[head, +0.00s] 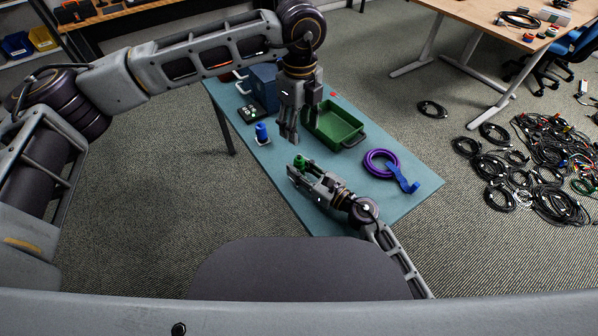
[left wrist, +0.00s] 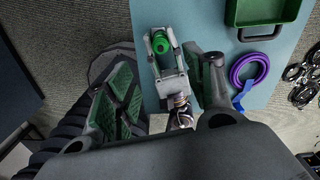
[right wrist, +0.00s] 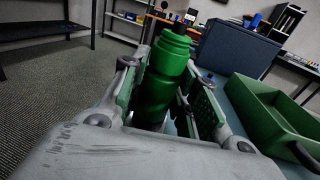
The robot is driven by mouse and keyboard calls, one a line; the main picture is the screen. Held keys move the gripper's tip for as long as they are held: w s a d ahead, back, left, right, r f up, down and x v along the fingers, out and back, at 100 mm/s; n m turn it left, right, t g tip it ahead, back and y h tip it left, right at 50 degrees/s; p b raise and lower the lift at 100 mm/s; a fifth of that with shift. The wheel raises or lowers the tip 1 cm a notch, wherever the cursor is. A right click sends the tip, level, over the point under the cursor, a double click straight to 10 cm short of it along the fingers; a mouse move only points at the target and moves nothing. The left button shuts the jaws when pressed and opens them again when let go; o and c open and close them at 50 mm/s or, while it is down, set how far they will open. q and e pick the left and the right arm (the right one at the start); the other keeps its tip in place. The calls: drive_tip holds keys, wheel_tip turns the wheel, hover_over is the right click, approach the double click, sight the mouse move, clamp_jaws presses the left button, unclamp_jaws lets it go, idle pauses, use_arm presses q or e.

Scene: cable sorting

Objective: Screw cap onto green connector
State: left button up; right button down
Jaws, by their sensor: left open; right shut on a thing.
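The green connector (head: 299,160) stands upright between the fingers of my right gripper (head: 306,172), which is shut on it. The right wrist view shows its wide green body (right wrist: 160,88) and a stepped ringed top. From above, in the left wrist view, the connector (left wrist: 161,43) shows a round green end. My left gripper (head: 289,132) hangs above and just behind the connector, pointing down. Its fingers are spread, with nothing visible between them. I cannot tell a separate cap apart from the connector's top.
A green tray (head: 322,138) stands behind on the teal table (head: 285,205). A blue connector (head: 261,130) stands at the left edge. A purple cable coil (head: 367,161) and a blue tool (head: 403,178) lie at right. A blue box (head: 264,84) stands at the back.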

sight(299, 157)
use_arm(q)
drive_tip(key=shift+d+f, duration=0.1)
idle(0.4)
drive_tip(key=shift+f, duration=5.9)
clamp_jaws()
drive_tip(key=shift+m, duration=0.3)
